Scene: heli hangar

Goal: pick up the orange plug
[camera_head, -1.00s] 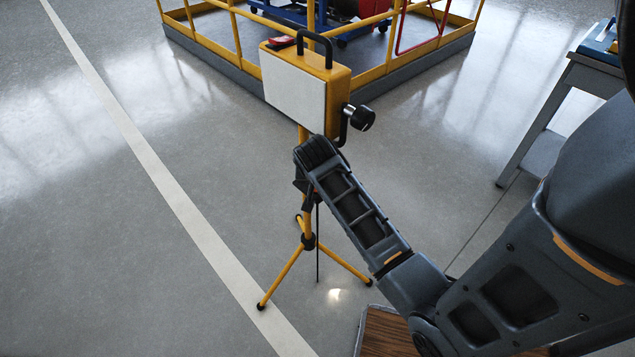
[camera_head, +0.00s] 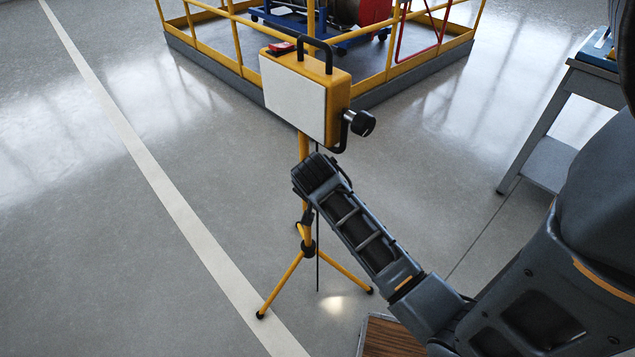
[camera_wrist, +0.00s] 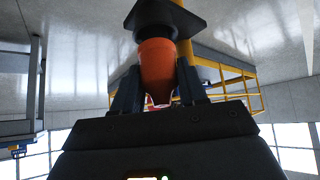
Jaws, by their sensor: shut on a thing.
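The orange plug (camera_wrist: 157,62) shows in the wrist view as a tapered orange body. It sits between the two dark fingers of my gripper (camera_wrist: 158,76), which are shut on it. A black, wider part (camera_wrist: 165,14) is at the plug's upper end in the picture. I cannot tell whether it belongs to the plug. In the head view the plug is hidden, and my arm's dark end (camera_head: 318,175) is in front of the yellow tripod stand's pole.
A yellow work light (camera_head: 305,92) with a black knob (camera_head: 362,123) stands on a yellow tripod (camera_head: 281,284), close to my arm. A yellow-railed platform (camera_head: 217,64) is behind. A grey table (camera_head: 590,82) is at right, a brown wood-topped surface (camera_head: 385,338) below. Floor at left is clear.

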